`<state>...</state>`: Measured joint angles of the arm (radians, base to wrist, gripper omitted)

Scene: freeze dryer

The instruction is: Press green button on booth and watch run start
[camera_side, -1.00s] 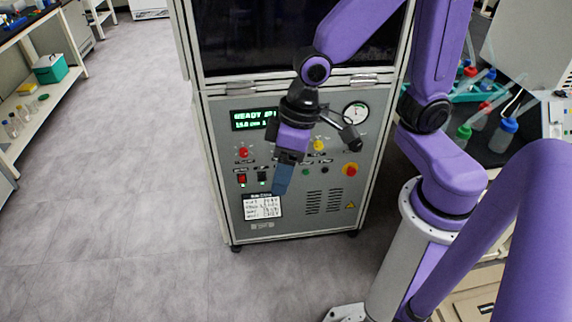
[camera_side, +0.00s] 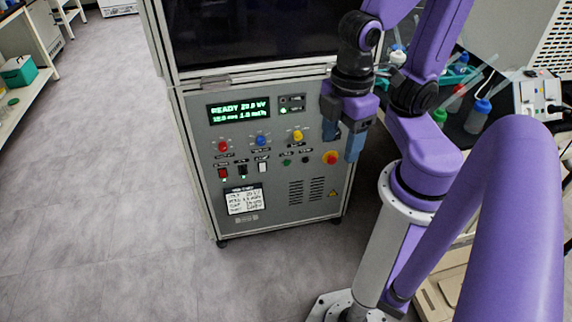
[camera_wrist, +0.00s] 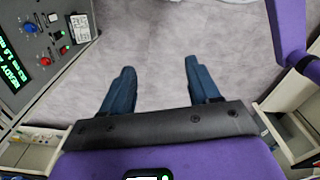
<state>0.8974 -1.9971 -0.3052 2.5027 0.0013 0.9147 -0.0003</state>
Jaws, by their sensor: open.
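The booth (camera_side: 262,205) is a grey cabinet with a control panel, seen in the side view; part of the panel (camera_wrist: 48,75) shows at the left of the wrist view. A small green button (camera_side: 286,162) sits in the panel's lower row, left of a small dark button (camera_side: 305,160). The display (camera_side: 238,111) is lit and reads READY 20.0 kV. My gripper (camera_side: 345,142) is in front of the panel's right edge, right of the green button. Its two blue fingers (camera_wrist: 158,68) are apart with nothing between them, above bare floor in the wrist view.
A red knob on a yellow base (camera_side: 330,158) sits close to my gripper's left side. Red, blue and yellow knobs (camera_side: 261,141) and rocker switches (camera_side: 241,171) are further left. A dark bench with bottles (camera_side: 477,115) stands right. Floor at left (camera_side: 100,180) is clear.

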